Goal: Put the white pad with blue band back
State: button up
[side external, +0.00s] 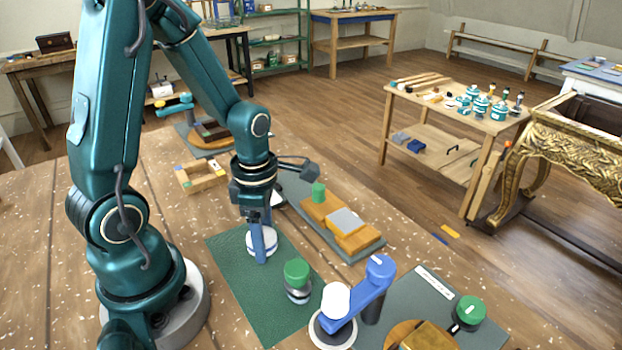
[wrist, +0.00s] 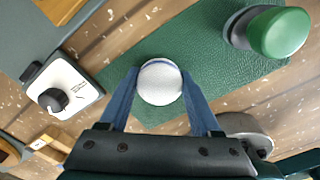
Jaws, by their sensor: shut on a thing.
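The white pad with blue band (side external: 254,243) is a round white disc, and its blue band shows along its edge in the wrist view (wrist: 160,84). My gripper (side external: 262,248) points straight down with its two blue fingers on either side of the pad. It is shut on the pad, and the fingertips (wrist: 160,76) reach its sides. The pad is at or just above the green mat (side external: 234,262); I cannot tell whether it touches. A finger hides part of the pad in the side view.
A green-topped grey piece (side external: 297,279) stands on the mat near my gripper. A blue-armed device with a white top (side external: 336,300) stands at the mat's front right. A white box with a black knob (wrist: 62,90) is beside the mat.

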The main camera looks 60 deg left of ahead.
jog(key=shift+f, duration=0.15)
jog(key=o, duration=1.3)
jog(key=shift+r+m, duration=0.8)
jog(key=shift+r, duration=5.55)
jog(key=s+d+r+m+t, duration=0.1)
jog(key=d+m+t, duration=0.1)
jog(key=m, duration=1.1)
jog(key=s+d+r+m+t, duration=0.1)
jog(key=s+d+m+t, duration=0.1)
jog(key=m, duration=1.1)
jog(key=shift+s+d+r+m+t, duration=0.2)
jog(key=shift+d+r+m+t, duration=0.15)
jog(key=shift+d+t, duration=0.7)
